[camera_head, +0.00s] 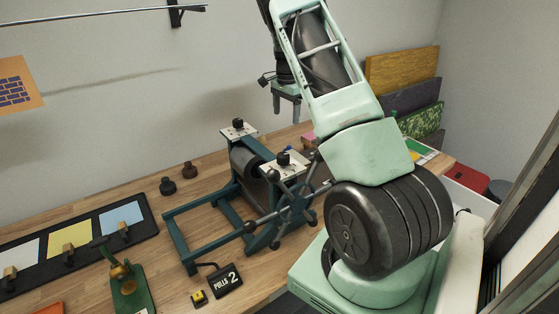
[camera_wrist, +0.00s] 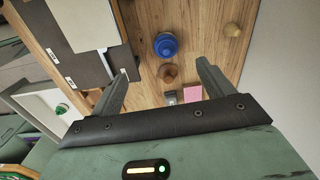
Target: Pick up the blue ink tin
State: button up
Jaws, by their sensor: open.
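The blue ink tin (camera_wrist: 166,44) shows in the wrist view as a round blue object with a darker ring, on the wooden bench top, a little beyond the gap between my fingertips. My gripper (camera_wrist: 162,70) is open and empty, with one finger at each side. The tin lies apart from both fingers. In the head view my gripper (camera_head: 287,107) hangs above the back of the bench, pointing down.
A pink block (camera_wrist: 192,93) is nearer the palm. A green press (camera_head: 262,190) stands on the bench.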

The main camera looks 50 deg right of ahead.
aim_at(288, 147)
jog(key=shift+m, duration=0.4)
jog(key=f+p, duration=0.1)
jog(key=f, duration=0.3)
jog(key=d+f+p, duration=0.1)
jog(key=f, duration=0.3)
jog(key=d+f+p, duration=0.1)
jog(key=f+p, duration=0.1)
jog(key=f, duration=0.2)
jog(key=shift+w+d+f, duration=0.2)
jog(key=shift+f, duration=0.15)
jog(key=shift+d+f+p, duration=0.15)
jog(key=shift+f+p, duration=0.7)
jog(key=shift+f, duration=0.55)
jog(key=shift+d+f+p, duration=0.1)
jog(key=shift+f+p, duration=0.7)
jog(key=shift+f, duration=0.6)
jog(key=c, duration=1.3)
